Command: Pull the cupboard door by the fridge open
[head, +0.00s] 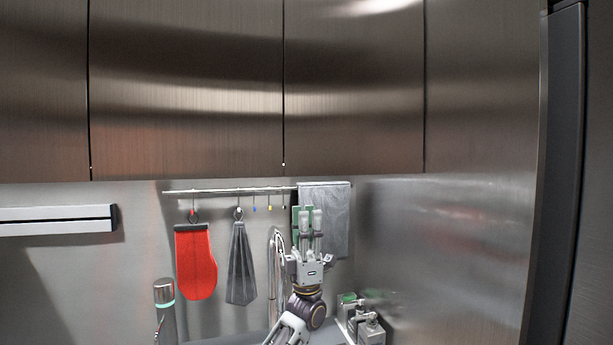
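The cupboard door nearest the fridge side (355,120) is a flat brushed-metal upper door, closed flush with its neighbour. I see no handle on it. A tall dark unit, which looks like the fridge (590,200), stands at the right edge, only partly in view. My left gripper (309,217) points up below that door, in front of the towel rail and apart from the door. Its two fingers are close together with nothing seen between them. My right gripper cannot be made out.
Another closed upper door (186,100) is to the left. A rail (230,190) holds a red mitt (196,262), a grey cloth (240,265) and a grey towel (335,205). A tap (278,250) and a bottle (164,292) stand below. A metal side panel (450,250) bounds the right.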

